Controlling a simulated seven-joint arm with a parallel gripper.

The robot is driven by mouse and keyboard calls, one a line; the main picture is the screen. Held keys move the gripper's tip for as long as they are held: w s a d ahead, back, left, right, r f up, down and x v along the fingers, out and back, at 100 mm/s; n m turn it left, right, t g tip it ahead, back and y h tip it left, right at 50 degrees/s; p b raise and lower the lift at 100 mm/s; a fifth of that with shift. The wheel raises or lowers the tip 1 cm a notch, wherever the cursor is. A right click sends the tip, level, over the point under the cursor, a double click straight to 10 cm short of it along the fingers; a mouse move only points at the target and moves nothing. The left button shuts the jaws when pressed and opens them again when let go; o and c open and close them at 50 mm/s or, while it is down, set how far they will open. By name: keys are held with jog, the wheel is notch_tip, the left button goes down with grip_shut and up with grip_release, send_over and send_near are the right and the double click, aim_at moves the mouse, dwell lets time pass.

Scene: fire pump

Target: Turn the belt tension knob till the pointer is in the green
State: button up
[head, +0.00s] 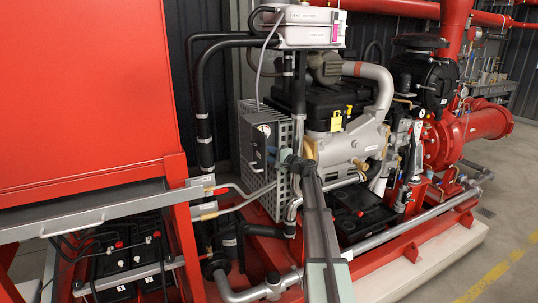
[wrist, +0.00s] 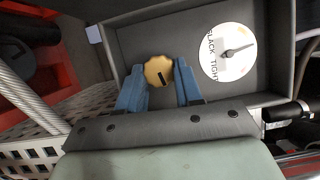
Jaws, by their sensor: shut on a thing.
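The belt tension knob (wrist: 158,70) is a round, brass-yellow knob with a dark mark on its face. It sits on a grey panel (wrist: 195,88). The blue fingers of my gripper (wrist: 159,76) are on either side of the knob, shut on it. To its right in the wrist view is a white round dial (wrist: 226,66) lettered for slack and tight. Its dark pointer points right and slightly up in the picture; I cannot make out a green zone. In the head view, my gripper (head: 287,161) is at the grey box (head: 258,158), and the knob is hidden.
A perforated metal guard (head: 284,185) stands beside the box. The grey engine (head: 345,145) and black hoses (head: 204,115) are close around it. A red cabinet (head: 85,75) is at left. In the wrist view, a braided hose (wrist: 22,88) runs at left.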

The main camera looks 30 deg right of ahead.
jog(key=shift+m, duration=0.5)
jog(key=o, duration=1)
jog(key=shift+o, duration=0.2)
jog(key=v, duration=1.3)
jog(key=shift+s+f, duration=0.4)
jog(key=shift+o, duration=0.5)
jog(key=shift+d, duration=0.15)
